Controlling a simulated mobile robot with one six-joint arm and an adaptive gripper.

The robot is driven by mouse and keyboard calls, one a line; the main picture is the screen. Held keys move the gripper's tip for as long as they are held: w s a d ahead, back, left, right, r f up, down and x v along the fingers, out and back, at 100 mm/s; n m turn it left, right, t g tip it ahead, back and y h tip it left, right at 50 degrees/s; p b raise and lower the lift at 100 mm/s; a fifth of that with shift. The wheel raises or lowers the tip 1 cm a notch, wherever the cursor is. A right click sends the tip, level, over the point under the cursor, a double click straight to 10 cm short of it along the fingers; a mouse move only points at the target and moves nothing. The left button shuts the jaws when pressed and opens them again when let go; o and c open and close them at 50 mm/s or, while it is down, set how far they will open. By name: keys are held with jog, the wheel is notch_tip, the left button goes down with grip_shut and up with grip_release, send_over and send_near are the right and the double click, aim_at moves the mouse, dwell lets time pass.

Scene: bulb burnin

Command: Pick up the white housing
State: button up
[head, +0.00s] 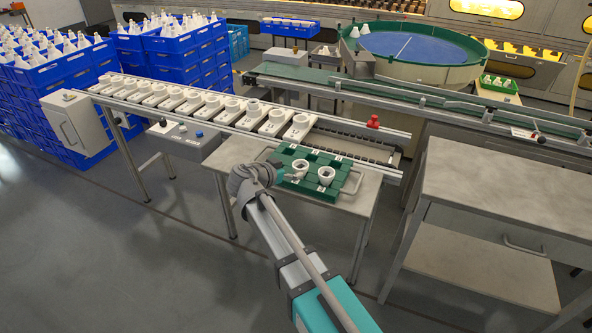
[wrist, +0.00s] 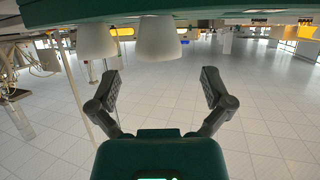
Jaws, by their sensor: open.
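Two white housings stand on the green tray (head: 305,153) on the grey table: a left one (head: 300,169) and a right one (head: 326,176). The wrist view is upside down and shows two white housings (wrist: 159,40) (wrist: 97,40) under the tray's edge (wrist: 220,8). One is in line with the gap between the fingers, the other is to its left. My gripper (wrist: 161,80) is open and empty, its dark fingers spread and apart from both housings. In the head view my gripper (head: 280,171) is beside the tray's left side; its fingers are small there.
A rack (head: 240,125) with a row of white sockets runs behind the tray. A red knob (head: 373,122) is at its right. A bare grey table (head: 515,195) stands at right. Blue crates (head: 60,105) are stacked at left. Floor in front is free.

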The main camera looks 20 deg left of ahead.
aim_at(303, 165)
jog(key=shift+b+x, duration=0.85)
jog(key=shift+x, duration=1.75)
jog(key=shift+r, duration=0.15)
jog(key=shift+c, duration=0.3)
jog(key=c, duration=0.8)
